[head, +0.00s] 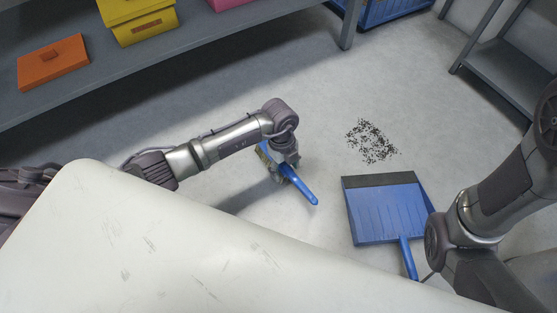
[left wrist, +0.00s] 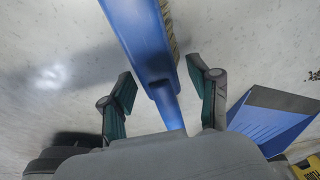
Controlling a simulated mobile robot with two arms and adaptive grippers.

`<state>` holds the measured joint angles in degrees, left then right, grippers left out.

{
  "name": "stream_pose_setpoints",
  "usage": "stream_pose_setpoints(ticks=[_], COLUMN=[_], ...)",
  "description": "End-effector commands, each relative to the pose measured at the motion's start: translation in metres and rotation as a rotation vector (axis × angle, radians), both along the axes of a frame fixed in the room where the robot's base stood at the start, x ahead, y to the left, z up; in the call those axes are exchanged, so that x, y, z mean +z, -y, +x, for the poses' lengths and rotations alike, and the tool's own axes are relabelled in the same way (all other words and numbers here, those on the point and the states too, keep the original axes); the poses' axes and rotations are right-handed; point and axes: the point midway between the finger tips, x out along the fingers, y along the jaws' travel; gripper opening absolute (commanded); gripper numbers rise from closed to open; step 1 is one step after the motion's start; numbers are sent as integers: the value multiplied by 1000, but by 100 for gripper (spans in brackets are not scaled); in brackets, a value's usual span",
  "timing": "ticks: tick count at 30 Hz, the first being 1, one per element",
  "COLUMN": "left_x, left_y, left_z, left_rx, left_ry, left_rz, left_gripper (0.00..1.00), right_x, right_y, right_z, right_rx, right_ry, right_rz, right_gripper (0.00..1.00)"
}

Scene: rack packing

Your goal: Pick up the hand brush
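The blue hand brush (head: 302,190) is by the left gripper in the head view, its handle pointing to the lower right. My left gripper (head: 281,168) is over it and hides part of it. In the left wrist view the brush (left wrist: 140,38) runs down between the two fingers, with pale bristles along its right side. The left gripper (left wrist: 161,85) is open, one finger on each side of the brush, with gaps visible. My right arm shows at the right of the head view, but its gripper is not visible.
A blue dustpan (head: 385,212) lies on the floor right of the brush; it also shows in the left wrist view (left wrist: 268,120). Dark debris (head: 371,141) lies beyond it. A grey shelf (head: 200,55) holds an orange box (head: 52,62) and yellow boxes (head: 143,22).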

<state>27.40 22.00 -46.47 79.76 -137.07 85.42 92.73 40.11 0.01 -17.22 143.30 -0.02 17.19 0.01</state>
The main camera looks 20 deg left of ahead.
Motion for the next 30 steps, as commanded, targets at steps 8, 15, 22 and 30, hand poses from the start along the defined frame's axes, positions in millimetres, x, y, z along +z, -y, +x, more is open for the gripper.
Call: stream_pose_setpoints(ticks=[8, 15, 22, 30], left_x=[0, 0, 5, 37], left_y=[0, 0, 0, 0], left_z=[0, 0, 0, 1], left_rx=[0, 0, 0, -1], left_ry=[0, 1, 1, 2], left_rz=[0, -1, -1, 0], left_gripper=[10, 0, 0, 0], right_x=[0, 0, 4, 34], right_y=[0, 0, 0, 0], right_z=[0, 0, 0, 1], right_rx=[0, 0, 0, -1], right_ry=[0, 0, 0, -1], right_rz=[0, 0, 0, 0], right_gripper=[40, 40, 40, 40])
